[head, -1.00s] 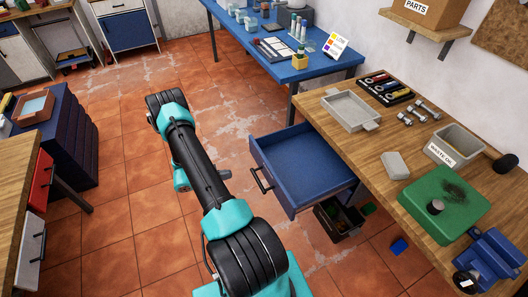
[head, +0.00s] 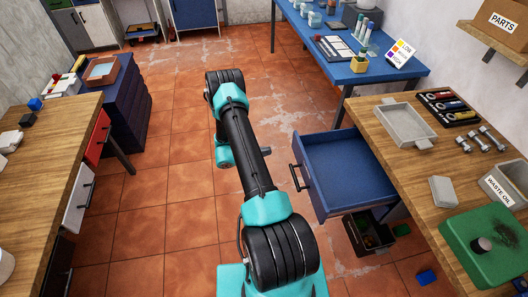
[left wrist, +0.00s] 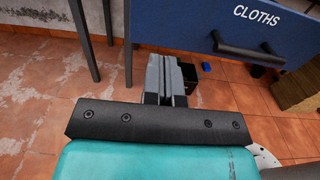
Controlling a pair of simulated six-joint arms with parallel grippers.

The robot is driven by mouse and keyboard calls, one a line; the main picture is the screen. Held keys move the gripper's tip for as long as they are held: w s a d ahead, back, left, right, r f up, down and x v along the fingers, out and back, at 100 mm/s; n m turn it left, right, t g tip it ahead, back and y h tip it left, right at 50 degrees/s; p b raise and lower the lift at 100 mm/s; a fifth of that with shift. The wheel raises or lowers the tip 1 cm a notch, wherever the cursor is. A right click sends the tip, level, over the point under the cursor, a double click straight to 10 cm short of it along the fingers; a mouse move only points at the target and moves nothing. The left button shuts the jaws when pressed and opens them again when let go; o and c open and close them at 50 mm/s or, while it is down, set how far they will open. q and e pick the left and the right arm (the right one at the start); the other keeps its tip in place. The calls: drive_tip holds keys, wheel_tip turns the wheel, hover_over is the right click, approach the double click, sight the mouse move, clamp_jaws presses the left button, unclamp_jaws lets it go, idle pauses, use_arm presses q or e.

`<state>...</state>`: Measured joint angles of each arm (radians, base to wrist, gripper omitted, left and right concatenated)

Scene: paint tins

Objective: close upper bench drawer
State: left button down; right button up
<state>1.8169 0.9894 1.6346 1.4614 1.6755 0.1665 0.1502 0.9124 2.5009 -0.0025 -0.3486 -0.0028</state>
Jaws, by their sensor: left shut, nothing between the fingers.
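The upper bench drawer (head: 345,165) is blue and stands pulled out from the wooden bench on the right in the head view. Its inside looks empty, and its dark bar handle (head: 300,178) faces left. In the left wrist view its front (left wrist: 210,28), labelled CLOTHS, and handle (left wrist: 248,50) fill the upper right. My left gripper (head: 265,150) is shut and empty, to the left of the drawer front and apart from it. In the wrist view its grey fingers (left wrist: 165,62) sit lower left of the handle. My right gripper is not in view.
The bench top (head: 395,160) holds a grey tray (head: 405,124), dumbbell-like parts and a green block (head: 490,245). A dark crate (head: 368,235) stands on the floor below the drawer. A second bench (head: 45,150) stands at left.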

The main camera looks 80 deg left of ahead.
sight(295, 146)
use_arm(q)
drive_tip(key=w, duration=0.7)
drive_tip(key=w+a, duration=0.1)
drive_tip(key=w, duration=0.2)
drive_tip(key=shift+w, duration=0.3)
